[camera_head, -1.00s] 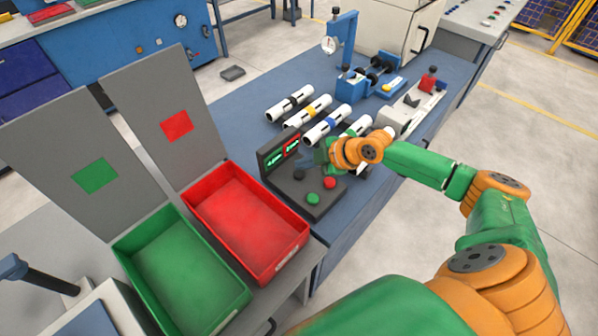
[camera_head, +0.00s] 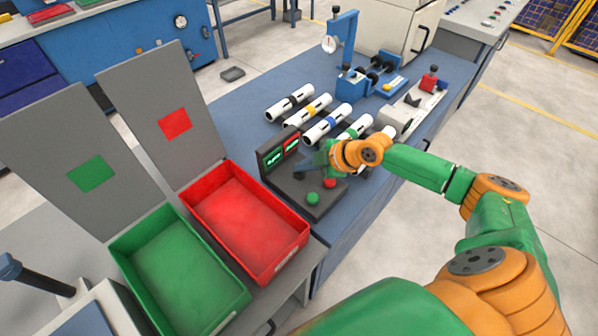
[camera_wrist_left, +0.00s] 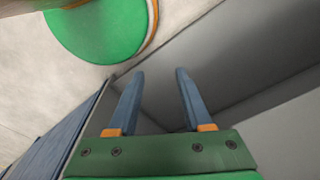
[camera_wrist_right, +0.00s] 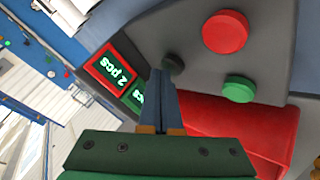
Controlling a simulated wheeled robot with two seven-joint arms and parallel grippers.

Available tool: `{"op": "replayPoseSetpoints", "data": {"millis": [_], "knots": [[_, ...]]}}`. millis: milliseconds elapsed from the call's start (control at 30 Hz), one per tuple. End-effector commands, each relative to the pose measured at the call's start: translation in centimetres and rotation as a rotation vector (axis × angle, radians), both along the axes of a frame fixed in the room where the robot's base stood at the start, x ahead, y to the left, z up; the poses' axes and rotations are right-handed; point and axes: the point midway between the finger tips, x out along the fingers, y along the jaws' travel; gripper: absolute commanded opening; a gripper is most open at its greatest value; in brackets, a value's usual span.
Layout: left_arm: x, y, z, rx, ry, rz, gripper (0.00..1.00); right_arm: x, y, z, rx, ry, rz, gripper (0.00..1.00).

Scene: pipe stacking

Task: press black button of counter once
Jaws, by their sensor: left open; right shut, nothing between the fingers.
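The counter (camera_head: 318,208) is a dark box on the blue bench with a raised display panel and a sloped button face. It carries a green button (camera_head: 313,198), a red button (camera_head: 330,183) and a black button, which shows in the right wrist view (camera_wrist_right: 174,63). My right gripper (camera_wrist_right: 164,74) is shut and empty, its fingertips at the black button's edge and partly overlapping it; I cannot tell whether they touch. The red-framed display (camera_wrist_right: 111,72) reads "2 pcs"; the green-framed one (camera_wrist_right: 132,97) is partly hidden by the fingers. My left gripper (camera_wrist_left: 157,76) is open and empty.
A red bin (camera_head: 240,225) and a green bin (camera_head: 180,270) stand left of the counter. Several white pipes (camera_head: 290,102) with coloured bands lie behind it. A blue gauge stand (camera_head: 345,50) is farther back. Grey surfaces (camera_wrist_left: 250,60) lie beyond the left gripper.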

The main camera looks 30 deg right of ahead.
Motion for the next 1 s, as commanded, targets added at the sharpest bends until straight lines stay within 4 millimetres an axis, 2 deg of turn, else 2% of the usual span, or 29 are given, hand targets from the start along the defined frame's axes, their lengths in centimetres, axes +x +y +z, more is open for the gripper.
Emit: {"op": "replayPoseSetpoints", "data": {"millis": [667, 1000], "knots": [[0.0, 0.0, -0.4, 0.000, 0.000, 0.000, 0.50, 0.0, 0.0, -0.4, -0.001, 0.001, 0.000, 0.00], [0.0, 0.0, 1.2, 0.000, 0.000, 0.000, 0.50, 0.0, 0.0, 1.4, 0.000, 0.000, 0.000, 0.00]]}}
